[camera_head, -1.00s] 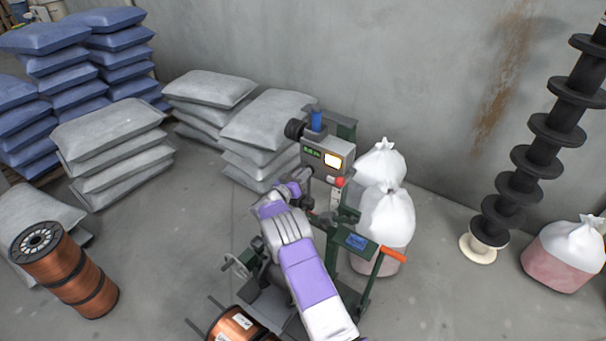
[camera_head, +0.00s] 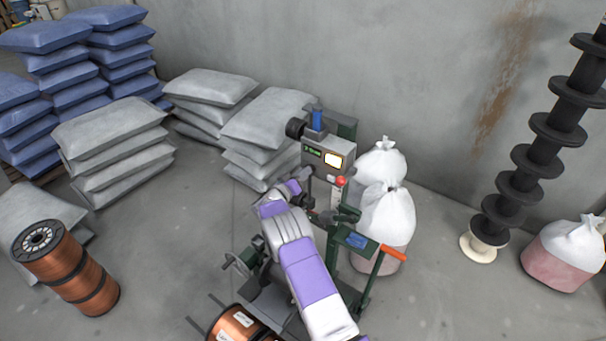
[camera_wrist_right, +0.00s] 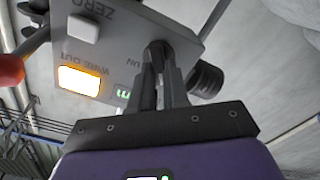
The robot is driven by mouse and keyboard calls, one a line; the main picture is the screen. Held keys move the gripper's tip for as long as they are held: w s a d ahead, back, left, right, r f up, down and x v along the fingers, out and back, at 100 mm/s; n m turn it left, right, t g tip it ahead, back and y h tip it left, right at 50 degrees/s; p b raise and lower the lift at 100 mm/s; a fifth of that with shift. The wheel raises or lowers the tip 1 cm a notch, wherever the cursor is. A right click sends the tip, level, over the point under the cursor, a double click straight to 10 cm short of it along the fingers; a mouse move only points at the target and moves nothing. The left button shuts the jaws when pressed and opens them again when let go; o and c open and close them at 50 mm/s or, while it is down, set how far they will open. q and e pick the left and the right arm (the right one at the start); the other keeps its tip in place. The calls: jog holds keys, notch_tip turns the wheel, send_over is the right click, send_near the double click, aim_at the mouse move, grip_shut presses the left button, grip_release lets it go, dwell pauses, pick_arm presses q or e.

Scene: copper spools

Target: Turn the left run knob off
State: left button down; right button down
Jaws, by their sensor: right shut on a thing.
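The grey control box (camera_head: 340,151) stands on a green machine frame, with a green display (camera_head: 312,151) and a lit pale window. In the right wrist view the box's panel (camera_wrist_right: 112,48) appears upside down, with ZERO, WIRE OUT and RUN lettering. A dark run knob (camera_wrist_right: 157,48) sits by the RUN lettering. My right gripper (camera_wrist_right: 160,62) is shut on this knob, one finger on each side. In the head view my right gripper (camera_head: 304,184) is just below the box, and the knob is hard to make out. My left gripper is not in view.
A red button (camera_head: 341,181) sits close to my gripper, beside the box. White sacks (camera_head: 388,216) stand right of the machine and grey bags (camera_head: 265,125) behind it. A copper spool (camera_head: 70,268) is at left. An orange handle (camera_head: 393,252) sticks out at right.

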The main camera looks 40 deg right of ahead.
jog(key=c, duration=1.1)
grip_release()
jog(key=v, duration=0.7)
jog(key=shift+s+a+p, duration=0.15)
jog(key=shift+a+p, duration=0.15)
jog(key=shift+p, duration=0.1)
jog(key=s+a+f+n+t+y, duration=0.1)
jog(key=s+a+f+y, duration=0.3)
jog(key=f, duration=0.3)
jog(key=s+a+f+n+t+y, duration=0.1)
jog(key=s+a+f+n+y, duration=0.1)
jog(key=a+f+y, duration=0.4)
jog(key=s+a+f+n+y, duration=0.1)
jog(key=s+a+f+y, duration=0.25)
jog(key=a+f, duration=0.35)
jog(key=s+a+g+y, duration=0.2)
jog(key=s+a, duration=0.3)
jog(key=s, duration=0.3)
jog(key=s+a+f+g+y, duration=0.1)
jog(key=s+a+g+y, duration=0.1)
jog(key=s+a, duration=0.4)
jog(key=s+a+f+n+g+y, duration=0.1)
jog(key=s+a+y, duration=0.3)
jog(key=s, duration=0.6)
jog(key=shift+s+a+g, duration=0.15)
jog(key=shift+a+g, duration=0.25)
jog(key=shift+a, duration=0.2)
jog(key=shift+s+a+g, duration=0.15)
jog(key=shift+a+g, duration=0.25)
jog(key=shift+a, duration=0.2)
